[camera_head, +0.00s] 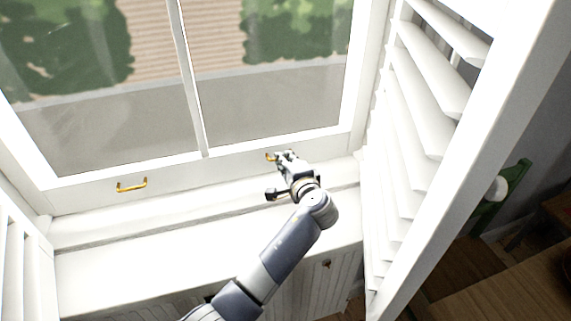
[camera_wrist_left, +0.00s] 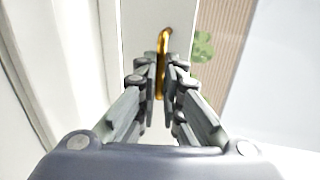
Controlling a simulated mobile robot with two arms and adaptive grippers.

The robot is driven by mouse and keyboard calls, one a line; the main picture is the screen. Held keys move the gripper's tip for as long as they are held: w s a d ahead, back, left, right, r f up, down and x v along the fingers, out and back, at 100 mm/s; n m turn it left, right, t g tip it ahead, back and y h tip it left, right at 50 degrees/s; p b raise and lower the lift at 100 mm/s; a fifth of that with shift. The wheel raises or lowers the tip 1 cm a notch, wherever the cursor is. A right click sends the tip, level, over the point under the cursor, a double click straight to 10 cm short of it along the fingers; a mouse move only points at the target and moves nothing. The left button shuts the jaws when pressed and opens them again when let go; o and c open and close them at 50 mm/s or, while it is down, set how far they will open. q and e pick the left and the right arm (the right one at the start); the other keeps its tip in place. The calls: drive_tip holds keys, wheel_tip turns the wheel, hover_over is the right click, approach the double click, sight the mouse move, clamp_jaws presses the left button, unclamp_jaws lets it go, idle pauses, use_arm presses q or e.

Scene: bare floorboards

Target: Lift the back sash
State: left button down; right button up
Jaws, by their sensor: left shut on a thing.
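The white window sash (camera_head: 236,157) stands upright at the back of the sill, with large panes and a vertical bar between them. It carries two brass handles on its bottom rail. The left brass handle (camera_head: 132,185) is free. The right brass handle (camera_head: 270,157) is partly hidden by my left gripper (camera_head: 279,174). In the left wrist view the fingers of my left gripper (camera_wrist_left: 161,82) are shut on this right handle (camera_wrist_left: 164,42), whose far part sticks out beyond the fingertips. My right gripper is not in view.
A white sill (camera_head: 150,247) runs below the sash and is clear. An open louvred shutter (camera_head: 428,110) stands close on the right of my left arm. Another shutter (camera_head: 22,262) stands at the left edge. A green chair (camera_head: 498,197) and wooden furniture are at the far right.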

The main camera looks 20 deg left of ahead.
use_arm(q)
wheel_tip(320, 180, up, 10)
drive_tip(key=p, duration=0.4)
drive_tip(key=shift+f+p, duration=0.2)
drive_tip(key=shift+p, duration=0.2)
drive_tip(key=shift+f, duration=0.1)
drive_tip(key=c, duration=1.8)
unclamp_jaws()
drive_tip(key=shift+c, duration=0.2)
drive_tip(key=shift+o, duration=0.4)
drive_tip(key=shift+f, duration=0.2)
approach(286, 95)
drive_tip(key=a, duration=0.1)
drive_tip(key=w+a+r, duration=0.1)
drive_tip(key=a, duration=0.1)
drive_tip(key=shift+w+a+r, duration=0.15)
drive_tip(key=shift+w+a, duration=0.05)
